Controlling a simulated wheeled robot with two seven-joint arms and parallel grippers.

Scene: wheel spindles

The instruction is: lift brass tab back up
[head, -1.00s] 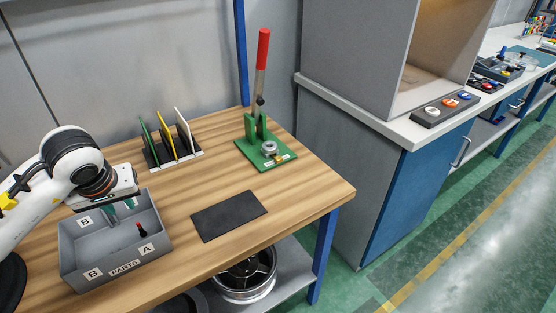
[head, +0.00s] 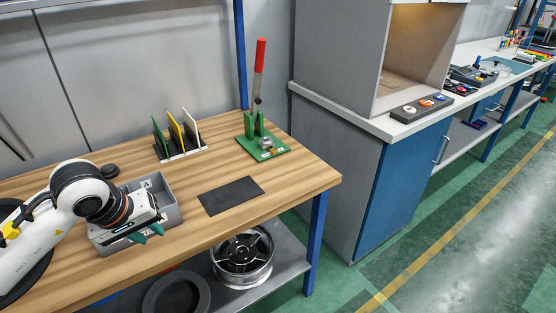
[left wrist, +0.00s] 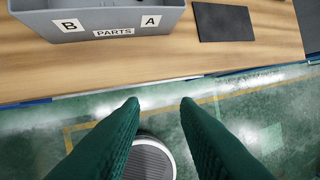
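The green press (head: 262,147) with a red-topped lever (head: 260,60) stands at the back right of the wooden bench. A small metal round part (head: 266,143) sits on its base. A brass tab is too small to make out clearly there. My left gripper (head: 149,232) is at the front of the grey parts bin, far to the left of the press. In the left wrist view, its two green fingers (left wrist: 158,103) are apart with nothing between them, pointing past the bench edge over the floor. My right gripper is not in view.
The grey parts bin (head: 165,183) is partly hidden by my left arm. A black mat (head: 231,195) lies mid-bench. A rack with green, yellow and white plates (head: 176,134) stands behind it. A wheel rim (head: 242,256) rests on the lower shelf. Bench wood around the mat is clear.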

